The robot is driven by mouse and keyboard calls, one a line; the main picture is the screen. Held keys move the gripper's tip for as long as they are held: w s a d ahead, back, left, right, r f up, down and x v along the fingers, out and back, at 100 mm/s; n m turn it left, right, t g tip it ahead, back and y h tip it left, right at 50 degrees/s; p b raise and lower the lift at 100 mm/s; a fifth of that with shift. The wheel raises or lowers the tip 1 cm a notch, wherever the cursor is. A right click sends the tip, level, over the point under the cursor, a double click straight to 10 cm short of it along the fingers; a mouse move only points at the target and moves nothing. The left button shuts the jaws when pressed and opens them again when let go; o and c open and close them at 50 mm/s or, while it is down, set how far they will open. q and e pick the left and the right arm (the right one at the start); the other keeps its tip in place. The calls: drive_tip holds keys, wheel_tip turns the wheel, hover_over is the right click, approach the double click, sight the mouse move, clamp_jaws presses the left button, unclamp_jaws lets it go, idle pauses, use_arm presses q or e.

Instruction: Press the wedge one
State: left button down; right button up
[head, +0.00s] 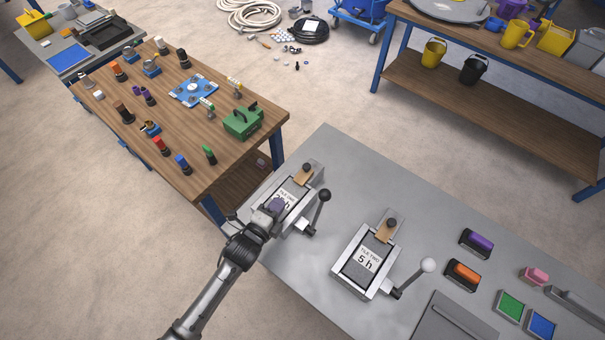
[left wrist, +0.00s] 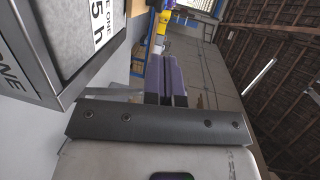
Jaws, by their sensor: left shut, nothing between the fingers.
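Two grey machines stand on the grey table. The left machine (head: 307,196) has a label ending in "ONE", partly hidden by my gripper, and a lever with a black ball (head: 324,195). Its label also shows in the left wrist view (left wrist: 101,30). The right machine (head: 350,275) has a label with "TWO" and "5 h" and a lever with a white ball (head: 428,265). Each has a tan piece with a dark knob at its far end. My left gripper (head: 276,206), with purple fingers (left wrist: 166,80), is shut and empty over the left machine's near side; contact cannot be told.
Purple (head: 477,242), orange (head: 463,274), green (head: 510,305) and blue (head: 541,323) blocks lie at the right of the table. A wooden bench (head: 215,150) with a green case (head: 243,121) stands beyond on the left. Grey tabletop between the machines is clear.

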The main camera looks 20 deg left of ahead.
sight(308, 168)
use_arm(q)
drive_tip(key=shift+w, duration=0.1)
drive_tip(key=b+x, duration=0.1)
drive_tip(key=x, duration=1.2)
drive_tip(key=shift+w, duration=0.4)
drive_tip(key=shift+w+f, duration=0.1)
drive_tip(key=b+x, duration=0.1)
drive_tip(key=x, duration=0.2)
drive_tip(key=b+x, duration=0.1)
drive_tip(key=shift+w+d+r+b, duration=0.25)
drive_tip(key=shift+d+r+b, duration=0.05)
drive_tip(key=shift+d, duration=0.1)
